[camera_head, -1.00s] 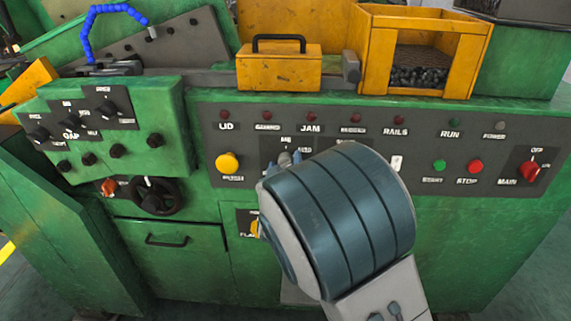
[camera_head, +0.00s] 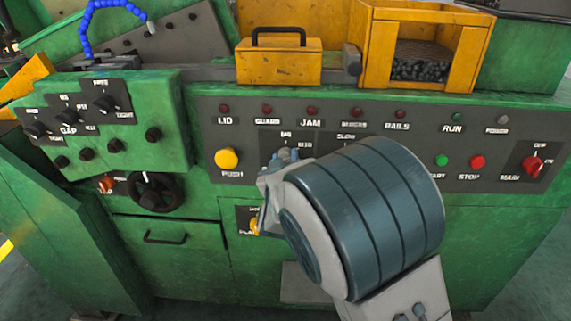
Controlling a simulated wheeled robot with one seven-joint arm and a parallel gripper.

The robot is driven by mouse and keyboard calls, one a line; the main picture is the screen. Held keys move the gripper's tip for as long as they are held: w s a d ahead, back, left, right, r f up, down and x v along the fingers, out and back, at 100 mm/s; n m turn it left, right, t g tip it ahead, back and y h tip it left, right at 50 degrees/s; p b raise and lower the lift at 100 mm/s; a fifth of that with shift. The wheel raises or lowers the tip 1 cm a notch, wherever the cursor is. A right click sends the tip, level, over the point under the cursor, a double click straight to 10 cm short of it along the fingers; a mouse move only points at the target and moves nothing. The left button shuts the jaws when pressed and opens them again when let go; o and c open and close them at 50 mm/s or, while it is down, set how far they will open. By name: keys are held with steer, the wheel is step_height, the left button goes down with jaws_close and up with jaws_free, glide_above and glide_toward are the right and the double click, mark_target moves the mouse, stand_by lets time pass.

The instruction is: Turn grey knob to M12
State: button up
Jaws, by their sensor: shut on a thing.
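The grey knob's dark plate (camera_head: 269,140) is on the grey control panel, right of the yellow push button. Its labels M8 (camera_head: 286,134) and M10 (camera_head: 305,147) show along the top; an M12 label is hidden behind my arm. My gripper (camera_head: 283,159) is at this plate, its jaws shut on the grey knob. The knob itself is mostly covered by the fingers and wrist, so I cannot read its pointer. My large blue-grey arm link covers the panel to the right.
A yellow push button (camera_head: 227,159) is close on the left. A yellow knob (camera_head: 255,225) is below, partly behind my wrist. Green (camera_head: 441,160) and red (camera_head: 478,162) buttons and the red main switch (camera_head: 533,165) are to the right. A yellow toolbox (camera_head: 279,62) stands on the ledge above.

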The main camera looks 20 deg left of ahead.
steer(key=m+b, duration=0.1)
steer(key=b, duration=0.1)
steer(key=m+b, duration=0.4)
steer(key=shift+d+f, duration=0.15)
steer(key=shift+f, duration=0.1)
steer(key=m+b, duration=0.3)
steer(key=shift+r+b, duration=0.1)
steer(key=shift+b, duration=0.25)
steer(key=shift+r+m+b, duration=0.1)
steer(key=shift+m+b, duration=0.7)
steer(key=shift+m, duration=0.3)
steer(key=o, duration=1)
steer(key=v, duration=1.3)
steer(key=shift+s+d+p, duration=0.15)
steer(key=shift+s+p, duration=0.2)
steer(key=shift+p, duration=0.05)
